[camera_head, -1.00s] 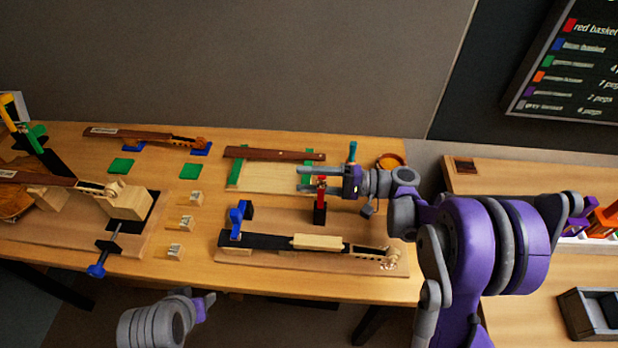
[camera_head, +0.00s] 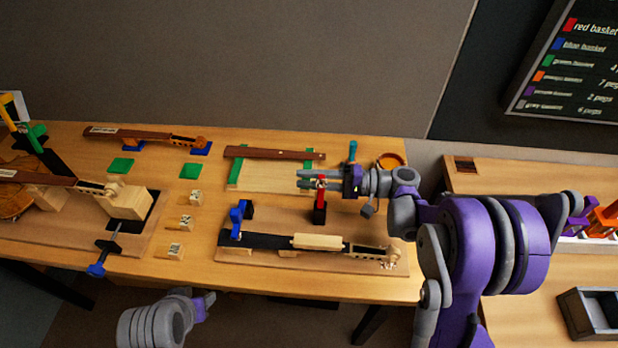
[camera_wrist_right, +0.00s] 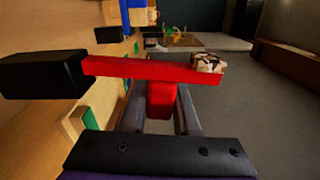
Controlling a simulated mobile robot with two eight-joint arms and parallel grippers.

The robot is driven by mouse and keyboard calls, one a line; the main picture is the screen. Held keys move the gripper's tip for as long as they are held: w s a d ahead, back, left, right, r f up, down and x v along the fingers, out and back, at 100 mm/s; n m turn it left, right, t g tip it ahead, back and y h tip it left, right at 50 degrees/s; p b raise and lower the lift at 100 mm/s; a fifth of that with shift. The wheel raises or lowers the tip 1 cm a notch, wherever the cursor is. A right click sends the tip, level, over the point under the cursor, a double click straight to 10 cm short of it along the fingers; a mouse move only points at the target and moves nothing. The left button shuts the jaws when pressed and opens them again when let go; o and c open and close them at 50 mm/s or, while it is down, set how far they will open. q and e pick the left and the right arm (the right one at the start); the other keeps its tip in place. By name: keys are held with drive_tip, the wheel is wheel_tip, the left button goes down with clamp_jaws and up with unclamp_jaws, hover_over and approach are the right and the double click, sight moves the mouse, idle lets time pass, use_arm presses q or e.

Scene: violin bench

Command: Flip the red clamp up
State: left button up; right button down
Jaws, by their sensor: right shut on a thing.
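The red clamp (camera_head: 320,198) stands on a black base at the back edge of the dark fingerboard fixture. In the right wrist view its red bar (camera_wrist_right: 140,67) runs across from a black block (camera_wrist_right: 45,75) to a pale, dark-patterned tip, and a red handle (camera_wrist_right: 161,100) hangs from it. My right gripper (camera_head: 308,181) reaches in from the right and is shut on the red clamp. In the wrist view its fingers lie on either side of the red handle. Part of my left arm shows at the bottom left, with no fingers visible.
A blue clamp (camera_head: 238,215) stands left of the red one. A neck with a light wooden block (camera_head: 317,241) lies in front. Behind is a dark fingerboard strip (camera_head: 275,154) above green bars. An orange round dish (camera_head: 390,161) sits beyond my right wrist.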

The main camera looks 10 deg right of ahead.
idle(0.7)
drive_tip(key=shift+w+f+m+b, duration=0.2)
drive_tip(key=shift+m+b, duration=0.35)
drive_tip(key=shift+m, duration=0.15)
drive_tip(key=c, duration=0.6)
unclamp_jaws()
drive_tip(key=shift+c, duration=0.2)
drive_tip(key=shift+d, duration=0.1)
drive_tip(key=b+v, duration=0.1)
drive_tip(key=v, duration=0.9)
drive_tip(key=shift+d, duration=0.4)
